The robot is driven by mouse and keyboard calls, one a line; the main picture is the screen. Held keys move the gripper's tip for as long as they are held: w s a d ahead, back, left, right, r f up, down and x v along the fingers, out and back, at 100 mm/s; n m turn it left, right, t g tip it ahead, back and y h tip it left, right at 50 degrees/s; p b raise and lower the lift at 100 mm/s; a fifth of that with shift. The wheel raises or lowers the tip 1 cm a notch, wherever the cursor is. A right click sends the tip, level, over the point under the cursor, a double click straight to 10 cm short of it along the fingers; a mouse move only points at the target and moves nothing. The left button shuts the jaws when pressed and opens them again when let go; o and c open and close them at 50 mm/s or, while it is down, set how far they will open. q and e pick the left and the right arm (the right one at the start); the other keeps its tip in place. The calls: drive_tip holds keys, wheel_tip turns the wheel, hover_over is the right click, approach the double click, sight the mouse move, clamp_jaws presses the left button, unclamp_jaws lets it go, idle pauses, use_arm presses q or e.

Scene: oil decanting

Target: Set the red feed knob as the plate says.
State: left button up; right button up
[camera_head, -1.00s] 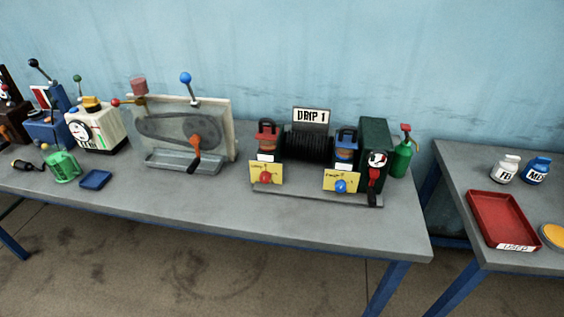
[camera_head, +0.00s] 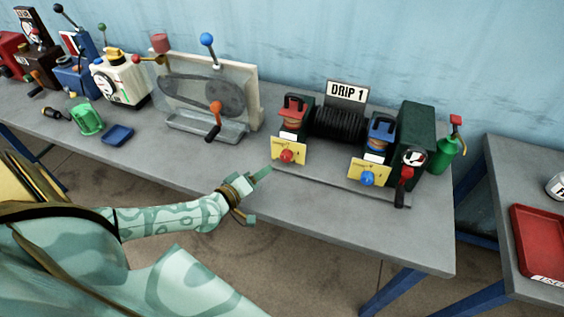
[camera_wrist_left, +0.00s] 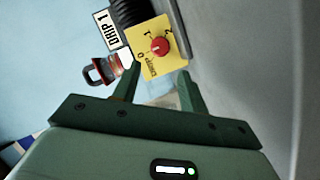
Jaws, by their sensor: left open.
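The plate (camera_head: 346,93) above the black coil reads "DRIP 1"; it also shows in the left wrist view (camera_wrist_left: 107,30). The red feed knob (camera_head: 287,156) sits on a yellow dial card (camera_head: 297,146) at the left front of the machine. In the left wrist view the red knob (camera_wrist_left: 160,46) is in the middle of the card (camera_wrist_left: 174,61), which is marked 0, 1 and 2. I cannot tell the knob's setting clearly. My left gripper (camera_head: 257,195) is open and empty, in front of the table edge, left of and short of the knob. My right gripper is not in view.
A blue knob (camera_head: 368,179) on a second yellow card and a black-handled lever (camera_head: 403,185) are to the right. A crank with an orange hub (camera_head: 214,118) stands left. A green oil can (camera_head: 446,152) stands behind at right. The front table strip is clear.

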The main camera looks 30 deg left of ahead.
sight(284, 159)
use_arm(q)
drive_tip(key=b+x, duration=0.2)
drive_tip(key=x, duration=0.7)
drive_tip(key=shift+w+f+b, duration=0.1)
drive_tip(key=shift+f+b, duration=0.05)
drive_tip(key=shift+b, duration=0.15)
drive_tip(key=c, duration=0.7)
